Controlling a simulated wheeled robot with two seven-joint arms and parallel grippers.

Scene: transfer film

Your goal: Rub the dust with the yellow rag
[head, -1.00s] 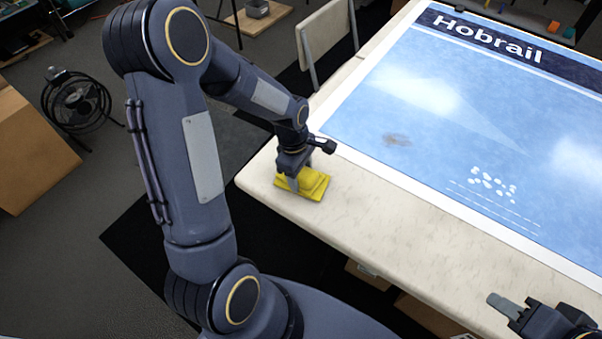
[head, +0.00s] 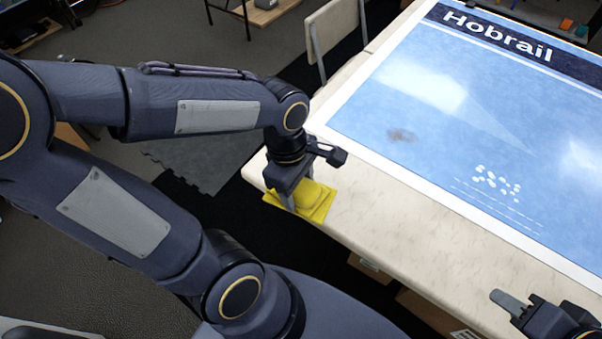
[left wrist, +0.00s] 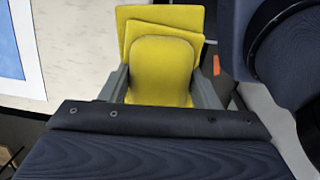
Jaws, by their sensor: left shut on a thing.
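The folded yellow rag (head: 314,201) is at the near left corner of the table in the head view. My left gripper (head: 300,203) is shut on it from above. In the left wrist view the rag (left wrist: 163,66) bulges between the two fingers of my left gripper (left wrist: 162,88). I cannot tell whether the rag touches the tabletop. The dust (head: 402,135) is a small brownish smudge on the blue poster, up and right of the rag. My right gripper (head: 510,310) shows only partly at the lower right edge, apart from the rag and dust.
The blue Hobrail poster (head: 450,110) lies flat on the pale table (head: 400,215). A pale strip of bare table runs along the near edge. A chair (head: 333,35) stands beyond the table's left side. Small coloured items (head: 568,24) sit at the far right.

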